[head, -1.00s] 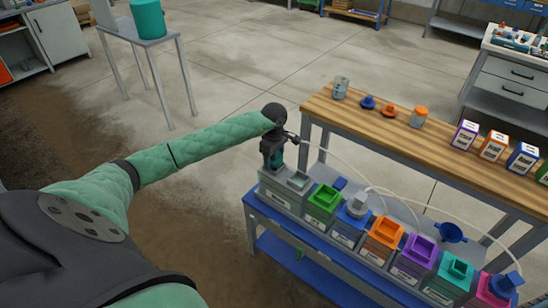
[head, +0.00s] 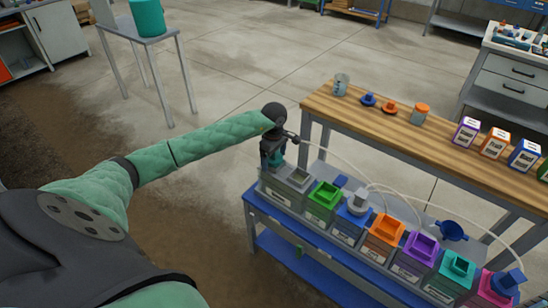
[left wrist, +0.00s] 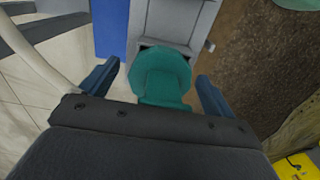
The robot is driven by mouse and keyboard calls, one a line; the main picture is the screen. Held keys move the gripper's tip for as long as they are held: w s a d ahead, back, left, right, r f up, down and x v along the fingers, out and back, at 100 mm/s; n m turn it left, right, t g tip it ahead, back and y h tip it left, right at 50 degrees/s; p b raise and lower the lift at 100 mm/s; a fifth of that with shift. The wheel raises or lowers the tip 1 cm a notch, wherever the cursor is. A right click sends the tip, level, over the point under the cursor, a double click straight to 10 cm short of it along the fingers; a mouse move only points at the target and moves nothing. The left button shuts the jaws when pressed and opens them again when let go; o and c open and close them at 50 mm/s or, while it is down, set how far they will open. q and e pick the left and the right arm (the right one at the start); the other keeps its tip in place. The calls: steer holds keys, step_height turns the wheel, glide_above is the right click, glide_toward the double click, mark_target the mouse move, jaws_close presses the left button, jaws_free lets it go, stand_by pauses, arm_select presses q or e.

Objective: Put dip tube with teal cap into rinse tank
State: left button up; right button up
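The teal cap (left wrist: 160,72) of the dip tube lies between the two fingers of my left gripper (left wrist: 157,88) in the left wrist view, with a gap on each side. The gripper is open around it. In the head view my left gripper (head: 274,160) is low over the left end of the tank row, with a bit of teal under it. Grey tank housing (head: 284,200) stands there, and a grey square neck (head: 298,177) shows just right of the gripper. The tube below the cap is hidden; I cannot tell how deep it sits. No label names the rinse tank legibly. My right gripper is out of view.
Green (head: 324,195), orange (head: 386,230), purple (head: 421,247) and other coloured tanks continue to the right on the blue bench. Pale hoses (head: 345,160) arch over them. A wooden bench (head: 365,122) behind holds jars, caps and boxes. Open floor lies left.

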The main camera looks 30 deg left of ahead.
arm_select(q)
steer(key=shift+r, duration=0.35)
step_height(320, 180, up, 6)
steer(key=shift+r+b, duration=0.25)
steer(key=shift+b, duration=0.6)
steer(key=shift+r, duration=0.3)
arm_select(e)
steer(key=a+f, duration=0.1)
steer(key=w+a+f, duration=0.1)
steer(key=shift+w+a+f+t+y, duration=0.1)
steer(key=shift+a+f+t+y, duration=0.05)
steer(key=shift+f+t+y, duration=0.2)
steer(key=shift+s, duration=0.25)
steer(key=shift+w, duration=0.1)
